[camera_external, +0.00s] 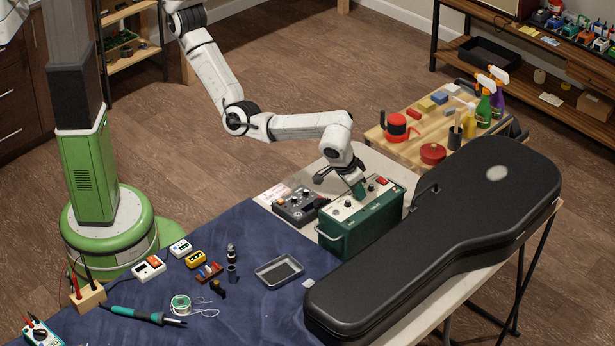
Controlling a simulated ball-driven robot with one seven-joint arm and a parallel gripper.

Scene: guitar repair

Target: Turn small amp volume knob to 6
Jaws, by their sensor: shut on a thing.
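The small amp (352,234) is a green box with a pale top panel and a handle on its side, standing upright on the table in the external view. My gripper (358,190) reaches down onto the middle of the amp's top panel and is shut on a knob there. The knob itself is mostly hidden by the fingers. The knob's number marks are too small to read.
A black guitar case (440,235) lies close on the amp's right. A dark pedal unit (296,206) sits just left of the amp. A metal tray (279,272), a soldering iron (145,315) and several small pedals lie on the blue mat (235,318). A wooden bench (397,150) with bottles stands behind.

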